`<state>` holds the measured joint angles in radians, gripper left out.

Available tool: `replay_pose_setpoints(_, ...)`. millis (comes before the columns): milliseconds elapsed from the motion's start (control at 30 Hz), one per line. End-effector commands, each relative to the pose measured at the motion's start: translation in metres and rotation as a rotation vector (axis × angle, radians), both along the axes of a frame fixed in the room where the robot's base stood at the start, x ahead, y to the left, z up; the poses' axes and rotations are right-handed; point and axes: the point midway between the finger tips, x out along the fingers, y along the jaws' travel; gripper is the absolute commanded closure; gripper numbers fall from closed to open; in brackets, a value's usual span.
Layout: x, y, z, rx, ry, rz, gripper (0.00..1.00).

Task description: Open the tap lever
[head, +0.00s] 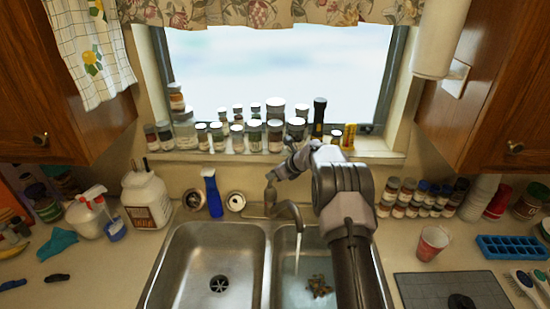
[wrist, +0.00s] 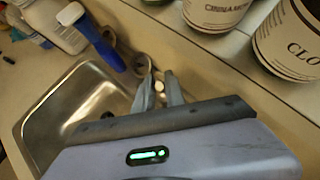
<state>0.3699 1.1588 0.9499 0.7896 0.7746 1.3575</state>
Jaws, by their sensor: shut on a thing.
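The metal tap (head: 289,210) stands behind the double sink, its spout curving over the right basin. A stream of water (head: 297,250) runs from the spout. My gripper (head: 273,176) is above the tap's base, reaching in from the right. In the wrist view my gripper (wrist: 159,88) has its two fingers close around the small pale end of the tap lever (wrist: 158,87). The fingers hide much of the lever, so its angle is hard to tell.
Jars (head: 255,134) line the windowsill behind my gripper. Several spice jars (head: 405,198) and a red cup (head: 431,243) are to the right. Brown bits (head: 319,287) lie in the right basin. The left basin (head: 200,250) is empty.

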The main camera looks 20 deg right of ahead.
Motion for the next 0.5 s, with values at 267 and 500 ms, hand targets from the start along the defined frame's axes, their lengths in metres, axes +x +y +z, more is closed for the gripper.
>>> replay_pose_setpoints(267, 0.0049, 0.0010, 0.0043, -0.019, 0.048, -0.003, 1.00)
replay_pose_setpoints(500, 0.0047, 0.0008, 0.0017, -0.019, 0.049, -0.004, 1.00)
